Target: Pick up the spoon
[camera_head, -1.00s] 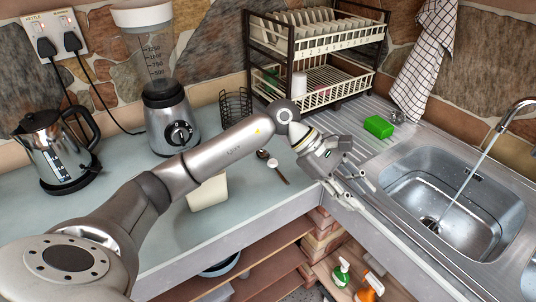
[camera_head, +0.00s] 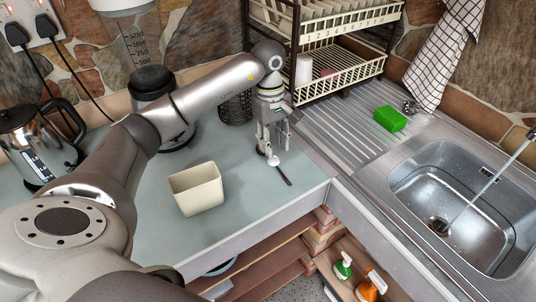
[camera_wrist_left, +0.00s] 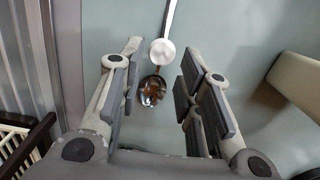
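The spoon (camera_head: 284,175) lies on the grey-blue worktop, its handle pointing toward the front edge. In the left wrist view its dark, shiny bowl (camera_wrist_left: 152,90) sits between my fingers and its handle (camera_wrist_left: 170,18) runs up out of the picture. A small round white thing (camera_wrist_left: 162,52) overlaps the spoon's neck; I cannot tell whether it is part of it. It also shows in the head view (camera_head: 273,160). My left gripper (camera_head: 273,149) points down over the bowl end, open, with a finger on each side and a gap to the spoon. My right gripper is not in view.
A cream tub (camera_head: 196,190) stands left of the spoon. A wire holder (camera_head: 236,108) and the dish rack (camera_head: 335,72) stand behind my gripper. A blender (camera_head: 155,95) and kettle (camera_head: 35,150) are at left. The sink (camera_head: 440,190) and green sponge (camera_head: 390,119) are at right.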

